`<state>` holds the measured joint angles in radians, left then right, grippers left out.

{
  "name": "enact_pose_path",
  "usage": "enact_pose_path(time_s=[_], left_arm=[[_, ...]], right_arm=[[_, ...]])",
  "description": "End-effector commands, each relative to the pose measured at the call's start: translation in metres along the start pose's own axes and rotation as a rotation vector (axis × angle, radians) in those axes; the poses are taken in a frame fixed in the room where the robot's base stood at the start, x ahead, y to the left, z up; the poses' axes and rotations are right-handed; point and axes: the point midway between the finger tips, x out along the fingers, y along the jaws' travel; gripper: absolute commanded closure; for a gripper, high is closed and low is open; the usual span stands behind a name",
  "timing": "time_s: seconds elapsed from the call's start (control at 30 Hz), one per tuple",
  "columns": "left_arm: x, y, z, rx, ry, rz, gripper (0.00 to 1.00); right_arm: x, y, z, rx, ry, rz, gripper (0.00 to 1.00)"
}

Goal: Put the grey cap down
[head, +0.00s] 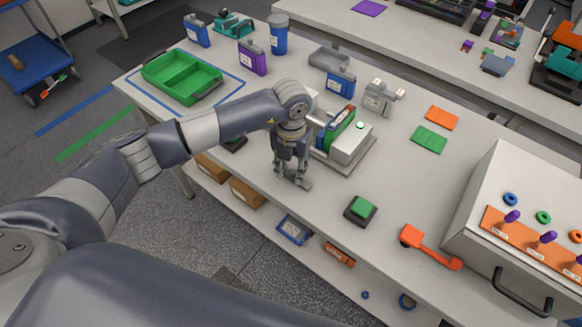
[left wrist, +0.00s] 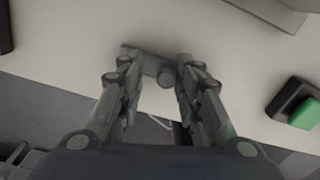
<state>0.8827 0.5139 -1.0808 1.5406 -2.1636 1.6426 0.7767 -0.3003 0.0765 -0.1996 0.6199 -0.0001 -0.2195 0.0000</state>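The grey cap, a small dark grey bar with a round knob, lies at the white table's front edge. It shows in the left wrist view (left wrist: 150,62) and partly below the fingers in the head view (head: 304,183). My left gripper (head: 291,173) points down over it. In the left wrist view the fingers of this gripper (left wrist: 155,66) stand well apart, with the cap between and just past the tips. The knob appears clear of both fingers. The cap looks at table height; its contact with the table is hard to see. My right gripper is not in view.
A white-and-green device (head: 350,143) stands right behind the gripper. A green-topped block (head: 360,209) and an orange tool (head: 430,247) lie to the right. A green tray (head: 183,77) and several bottles stand further back. The table front between gripper and block is clear.

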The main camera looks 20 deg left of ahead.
Motion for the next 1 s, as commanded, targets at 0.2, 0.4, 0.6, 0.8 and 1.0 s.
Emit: enact_pose_path(time_s=[0.2,0.4,0.6,0.8,1.0], left_arm=[[-0.017,-0.001,0.001,0.0,-0.002,-0.002,0.66],[-0.06,0.0,0.001,0.0,-0.005,0.0,0.66],[-0.099,0.0,0.001,0.0,-0.002,0.0,0.66],[-0.119,0.0,0.0,0.0,0.0,0.0,0.66],[-0.123,0.0,0.0,0.0,0.001,0.0,0.66]], right_arm=[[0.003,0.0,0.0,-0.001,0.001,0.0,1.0],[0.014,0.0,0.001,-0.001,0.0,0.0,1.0],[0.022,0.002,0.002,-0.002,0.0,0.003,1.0],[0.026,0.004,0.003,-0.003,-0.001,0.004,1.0],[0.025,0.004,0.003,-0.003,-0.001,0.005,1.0]])
